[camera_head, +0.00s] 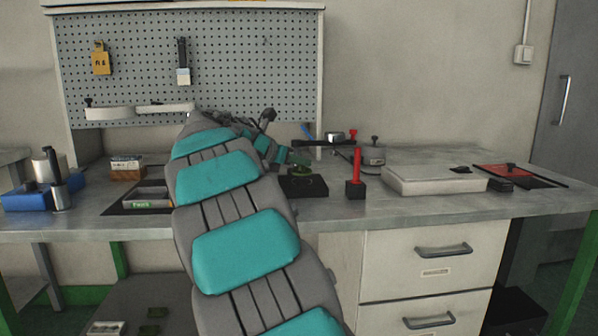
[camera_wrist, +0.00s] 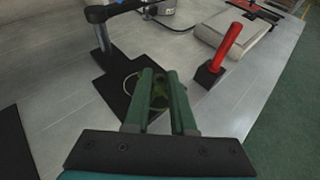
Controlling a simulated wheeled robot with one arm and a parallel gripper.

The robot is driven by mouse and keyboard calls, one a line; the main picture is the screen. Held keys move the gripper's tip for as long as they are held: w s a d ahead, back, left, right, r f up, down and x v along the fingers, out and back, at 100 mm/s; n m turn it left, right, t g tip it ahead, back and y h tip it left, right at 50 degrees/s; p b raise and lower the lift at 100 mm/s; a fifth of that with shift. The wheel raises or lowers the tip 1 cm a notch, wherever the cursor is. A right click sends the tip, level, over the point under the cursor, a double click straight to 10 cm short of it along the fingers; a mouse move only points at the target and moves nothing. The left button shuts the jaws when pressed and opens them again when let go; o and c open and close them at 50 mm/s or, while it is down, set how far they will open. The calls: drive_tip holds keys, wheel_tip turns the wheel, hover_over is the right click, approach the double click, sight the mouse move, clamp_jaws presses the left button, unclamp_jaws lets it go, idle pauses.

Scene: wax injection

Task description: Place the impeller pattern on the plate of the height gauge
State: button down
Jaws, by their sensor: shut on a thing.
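The impeller pattern, a small translucent green piece, shows between my fingers in the wrist view (camera_wrist: 160,96) and at the arm's end in the head view (camera_head: 304,170). My gripper (camera_wrist: 162,76) is shut on it; the fingers hide part of it. The height gauge has a dark flat plate (camera_wrist: 113,84) with a pale ring mark and an upright post (camera_wrist: 103,38) at its far left. The plate also shows in the head view (camera_head: 310,190). The pattern is over the plate; I cannot tell whether it touches.
A red upright handle on a black block (camera_head: 356,175) stands close right of the plate. A pale flat box (camera_head: 432,180) lies farther right. A dark tray (camera_head: 122,208) lies left of my arm.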

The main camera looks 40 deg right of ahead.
sight(299, 170)
drive_tip(key=shift+w+d+f, duration=0.15)
drive_tip(key=shift+w+d, duration=0.65)
drive_tip(key=shift+w, duration=0.2)
drive_tip(key=shift+w+d+f, duration=0.1)
drive_tip(key=shift+w+d, duration=0.7)
drive_tip(key=shift+w, duration=0.15)
drive_tip(key=shift+f+b, duration=0.3)
drive_tip(key=shift+f, duration=1.45)
drive_tip(key=c, duration=0.8)
unclamp_jaws()
drive_tip(key=shift+f, duration=0.15)
drive_tip(key=shift+o, duration=0.2)
drive_tip(key=v, duration=1.2)
